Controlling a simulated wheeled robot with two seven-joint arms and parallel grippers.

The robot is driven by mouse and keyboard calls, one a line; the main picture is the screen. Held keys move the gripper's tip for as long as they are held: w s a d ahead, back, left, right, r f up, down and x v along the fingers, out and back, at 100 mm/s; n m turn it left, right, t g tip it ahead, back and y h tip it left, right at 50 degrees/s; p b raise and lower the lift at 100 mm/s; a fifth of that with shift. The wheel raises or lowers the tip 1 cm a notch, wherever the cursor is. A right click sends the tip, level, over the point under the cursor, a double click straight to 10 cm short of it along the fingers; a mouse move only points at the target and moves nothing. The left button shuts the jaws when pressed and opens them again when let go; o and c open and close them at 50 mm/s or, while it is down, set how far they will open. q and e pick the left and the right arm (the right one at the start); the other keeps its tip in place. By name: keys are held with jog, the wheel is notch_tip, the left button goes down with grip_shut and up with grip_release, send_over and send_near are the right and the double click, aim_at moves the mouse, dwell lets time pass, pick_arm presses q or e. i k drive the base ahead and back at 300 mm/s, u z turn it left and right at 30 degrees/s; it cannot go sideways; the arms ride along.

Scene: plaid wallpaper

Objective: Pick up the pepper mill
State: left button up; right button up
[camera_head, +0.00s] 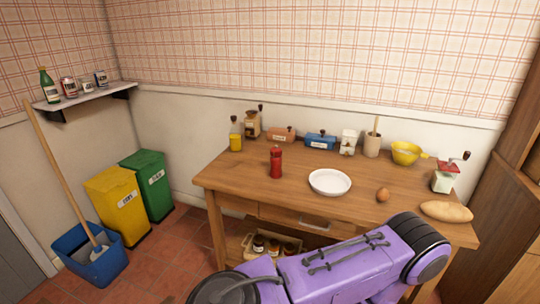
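A red, upright mill-shaped object with a dark knob on top, which looks like the pepper mill (276,163), stands on the wooden table (235,177) left of a white plate. Nothing touches it. Purple and black parts of my own body cover the bottom right of the view and hide part of the table's front. Neither of my grippers shows.
On the table are a white plate (330,182), an egg (383,195), a bread loaf (446,212), a crank grinder (443,182), a yellow bowl (405,153) and an oil bottle (236,140). Yellow (118,205) and green (149,184) bins stand left.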

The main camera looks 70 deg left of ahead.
aim_at(276, 171)
jog(key=u, duration=0.7)
jog(key=i, duration=0.75)
jog(key=u, duration=0.85)
